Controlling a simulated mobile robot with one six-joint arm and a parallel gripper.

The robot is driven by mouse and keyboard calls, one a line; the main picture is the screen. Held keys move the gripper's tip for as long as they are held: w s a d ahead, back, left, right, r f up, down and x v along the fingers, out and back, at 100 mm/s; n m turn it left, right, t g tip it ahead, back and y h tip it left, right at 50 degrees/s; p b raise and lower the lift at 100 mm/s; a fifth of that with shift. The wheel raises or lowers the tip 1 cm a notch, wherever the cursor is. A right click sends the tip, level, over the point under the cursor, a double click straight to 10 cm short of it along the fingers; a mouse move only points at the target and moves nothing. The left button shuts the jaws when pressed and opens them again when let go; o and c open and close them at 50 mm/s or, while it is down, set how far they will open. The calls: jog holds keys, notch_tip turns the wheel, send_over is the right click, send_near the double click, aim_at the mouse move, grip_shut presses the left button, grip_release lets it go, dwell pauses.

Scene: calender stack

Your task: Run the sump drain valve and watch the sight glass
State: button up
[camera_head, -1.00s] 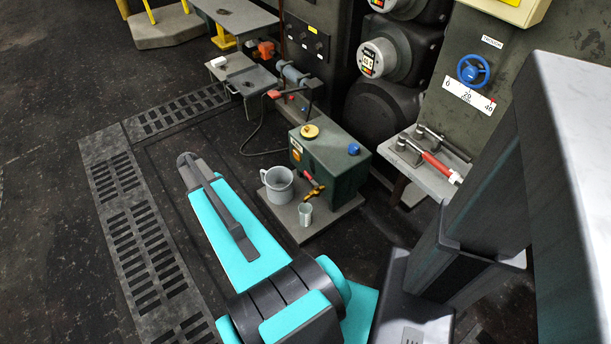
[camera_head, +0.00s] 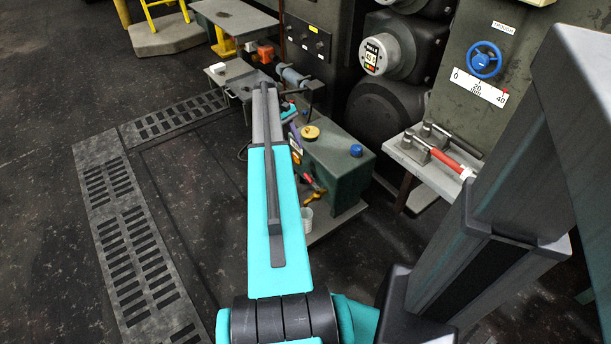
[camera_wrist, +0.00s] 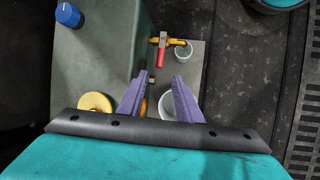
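The green sump box (camera_head: 338,168) stands on a grey base plate, with a yellow cap (camera_head: 311,132) and a blue knob (camera_head: 356,151) on top. Its brass drain valve (camera_wrist: 172,41) has a red lever (camera_wrist: 160,57), and a small clear cup (camera_wrist: 183,52) is beside and below the spout. My gripper (camera_wrist: 159,81) is open and empty above the box's valve side, its purple fingers apart and short of the red lever. A pale jug (camera_wrist: 172,106) shows partly between and behind the fingers; my arm hides it in the head view. I cannot make out the sight glass clearly.
A side shelf (camera_head: 421,175) with clamps and a red-handled tool is at right, below a blue handwheel (camera_head: 485,60). Dark rollers (camera_head: 386,112) stand behind the box. Floor grating (camera_head: 143,245) lies at left, with open floor around it.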

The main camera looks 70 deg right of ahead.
aim_at(307, 176)
jog(key=shift+f, duration=0.1)
dwell(0.3)
jog(key=b+x, duration=0.3)
jog(key=x, duration=1)
jog(key=shift+s+f, duration=0.15)
jog(key=shift+f, duration=0.1)
grip_shut()
